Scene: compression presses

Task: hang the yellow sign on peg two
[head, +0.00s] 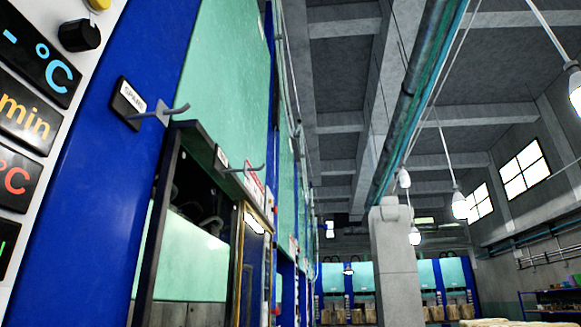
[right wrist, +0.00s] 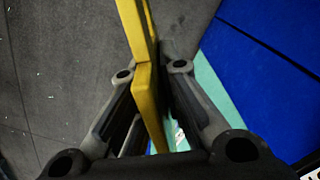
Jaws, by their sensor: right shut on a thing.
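The yellow sign (right wrist: 144,85) shows edge-on in the right wrist view, as a thin yellow plate between the fingers of my right gripper (right wrist: 152,70). The gripper is shut on it, and the sign's far part runs out of the top of the picture. A second peg (head: 245,169) with a small dark label (head: 222,157) is farther along. I cannot read that label. Both pegs look bare. Neither gripper shows in the head view.
A control panel (head: 28,112) with several displays is at the near left. A dark-framed opening (head: 190,210) lies below the pegs. A red and white notice (head: 256,190) is by the second peg. Open air lies right of the presses, with a concrete pillar (head: 392,265) farther off.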

